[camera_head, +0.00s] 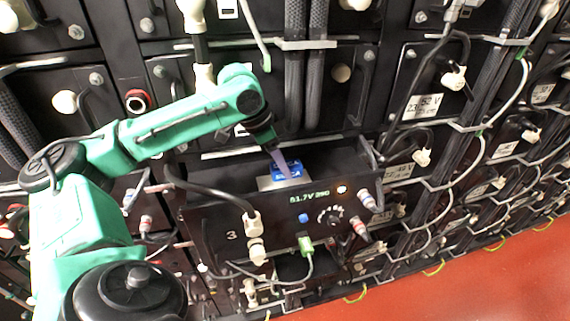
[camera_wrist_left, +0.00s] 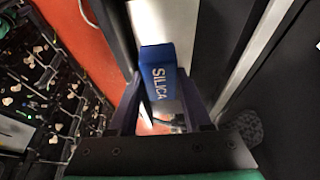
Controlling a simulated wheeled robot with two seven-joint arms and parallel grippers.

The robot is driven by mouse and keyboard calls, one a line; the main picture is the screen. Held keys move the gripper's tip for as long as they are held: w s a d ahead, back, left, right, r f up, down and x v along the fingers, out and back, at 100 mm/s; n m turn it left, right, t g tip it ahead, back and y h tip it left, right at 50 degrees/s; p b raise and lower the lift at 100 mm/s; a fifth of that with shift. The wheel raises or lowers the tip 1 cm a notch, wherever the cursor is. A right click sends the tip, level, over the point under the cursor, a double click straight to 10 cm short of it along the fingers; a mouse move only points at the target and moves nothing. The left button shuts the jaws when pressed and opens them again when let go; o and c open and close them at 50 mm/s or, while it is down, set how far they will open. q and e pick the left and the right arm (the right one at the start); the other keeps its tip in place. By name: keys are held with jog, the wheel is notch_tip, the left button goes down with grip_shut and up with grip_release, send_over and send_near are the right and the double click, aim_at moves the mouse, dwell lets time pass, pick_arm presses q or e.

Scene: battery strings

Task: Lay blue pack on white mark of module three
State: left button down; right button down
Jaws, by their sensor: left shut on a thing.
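The blue pack (camera_head: 289,168), lettered in white, is between the fingers of my left gripper (camera_head: 285,165), which is shut on it. In the left wrist view, the blue pack (camera_wrist_left: 158,78) reads SILICA and stands between the two dark fingers (camera_wrist_left: 160,95). Module three (camera_head: 215,225) is the black box with a 3 on its front. Its pale white mark (camera_head: 265,184) shows beside and partly behind the pack on the top. I cannot tell whether the pack touches the mark. A pale patch (camera_wrist_left: 166,22) shows beyond the pack in the wrist view. My right gripper is not in view.
Module three's front carries a lit display (camera_head: 309,197), a knob (camera_head: 330,216) and cable plugs (camera_head: 254,222). A black cable (camera_head: 205,188) arches at its left. Other black modules and thick cables (camera_head: 306,75) crowd around. Red floor (camera_head: 480,275) lies at lower right.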

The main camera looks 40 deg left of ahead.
aim_at(275, 166)
pick_arm(q)
jog(key=shift+f+b, duration=0.35)
jog(key=shift+f, duration=0.55)
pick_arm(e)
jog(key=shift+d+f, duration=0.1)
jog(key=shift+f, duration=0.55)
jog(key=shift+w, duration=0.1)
pick_arm(q)
jog(key=shift+c, duration=1.3)
grip_release()
jog(key=v, duration=0.5)
jog(key=shift+w+b, duration=0.15)
jog(key=shift+b, duration=0.25)
jog(key=p+v, duration=0.1)
jog(key=v, duration=0.8)
jog(key=shift+r, duration=0.35)
jog(key=shift+s, duration=0.25)
